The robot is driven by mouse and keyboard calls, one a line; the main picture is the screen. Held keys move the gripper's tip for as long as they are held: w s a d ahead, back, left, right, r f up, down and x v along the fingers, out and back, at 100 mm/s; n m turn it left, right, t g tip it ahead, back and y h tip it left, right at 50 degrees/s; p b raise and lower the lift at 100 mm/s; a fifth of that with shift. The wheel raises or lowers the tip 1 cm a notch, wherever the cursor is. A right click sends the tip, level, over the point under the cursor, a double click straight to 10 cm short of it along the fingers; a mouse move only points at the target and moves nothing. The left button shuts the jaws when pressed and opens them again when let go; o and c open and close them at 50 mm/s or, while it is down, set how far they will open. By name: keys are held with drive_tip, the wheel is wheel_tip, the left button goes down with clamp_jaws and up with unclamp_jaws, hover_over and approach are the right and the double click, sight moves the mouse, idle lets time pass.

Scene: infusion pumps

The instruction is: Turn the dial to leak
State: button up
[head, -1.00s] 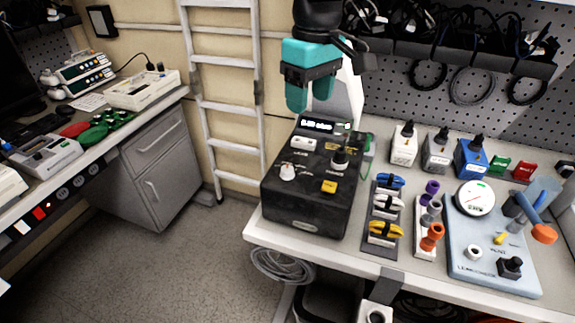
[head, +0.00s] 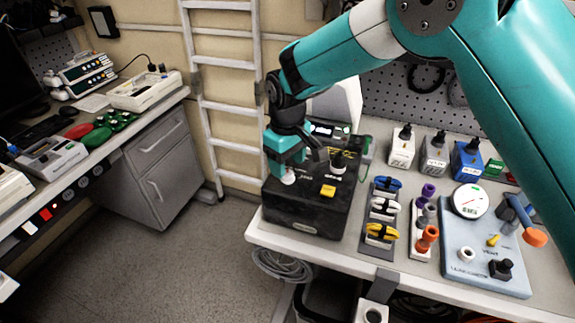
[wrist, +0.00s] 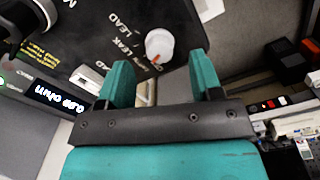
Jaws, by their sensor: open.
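The dial is a white round knob on top of the black tester box. In the head view the dial (head: 289,178) shows below my gripper (head: 287,163), partly covered by a finger. In the wrist view the dial (wrist: 158,44) lies between and just beyond my teal fingertips (wrist: 162,68), with a gap on both sides. A red mark shows on its lower edge. The labels "LEAK" and "LEAD" are printed beside it. My gripper is open and empty. The black box (head: 300,215) stands at the bench's left end, its small screen reading about 0.00 ohm.
Coloured clips (head: 382,207) stand to the right. A blue-grey board with a gauge (head: 470,200) lies farther right. The floor to the left is clear.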

sight(287, 173)
drive_tip(key=shift+f, duration=1.6)
drive_tip(key=c, duration=0.9)
drive_tip(key=shift+m, duration=0.3)
drive_tip(key=m+b, duration=0.1)
drive_tip(key=m, duration=0.2)
drive_tip(key=shift+m, duration=0.3)
drive_tip(key=shift+m+b, duration=0.6)
drive_tip(key=shift+m, duration=1.7)
